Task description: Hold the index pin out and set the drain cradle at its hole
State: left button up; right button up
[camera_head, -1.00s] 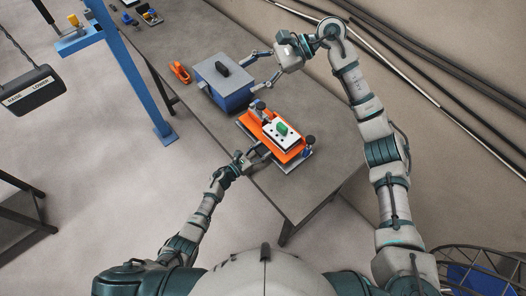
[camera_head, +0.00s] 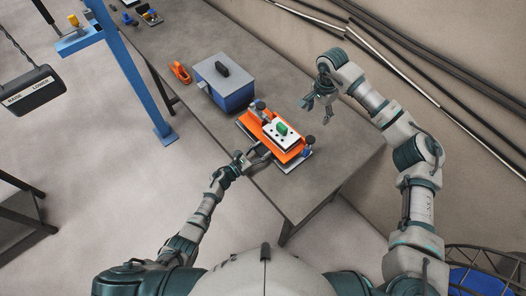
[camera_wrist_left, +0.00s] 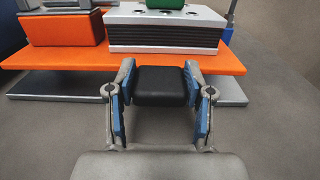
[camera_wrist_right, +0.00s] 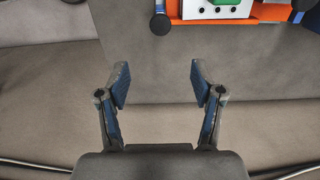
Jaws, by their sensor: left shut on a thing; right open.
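An orange fixture (camera_head: 291,155) sits on a grey base plate on the table. It carries a white-topped block with a green knob (camera_head: 282,128), and dark knobs stand near its ends. Which part is the drain cradle, and where its hole is, I cannot tell. My left gripper (camera_head: 247,160) is at the near-left side of the fixture. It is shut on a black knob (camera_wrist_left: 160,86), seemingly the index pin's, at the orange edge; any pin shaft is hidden. My right gripper (camera_head: 318,112) is open and empty above the table, behind and right of the fixture. The right wrist view shows its fingers (camera_wrist_right: 160,85) apart.
A blue box with a grey lid and black handle (camera_head: 222,80) stands left of the fixture. A small orange tool (camera_head: 180,72) lies beyond it. A blue post (camera_head: 130,70) rises at the table's left edge. The right side of the table is clear.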

aim_at(310, 139)
notch_tip(310, 139, down, 15)
dwell(0.5)
jog(key=c, duration=1.2)
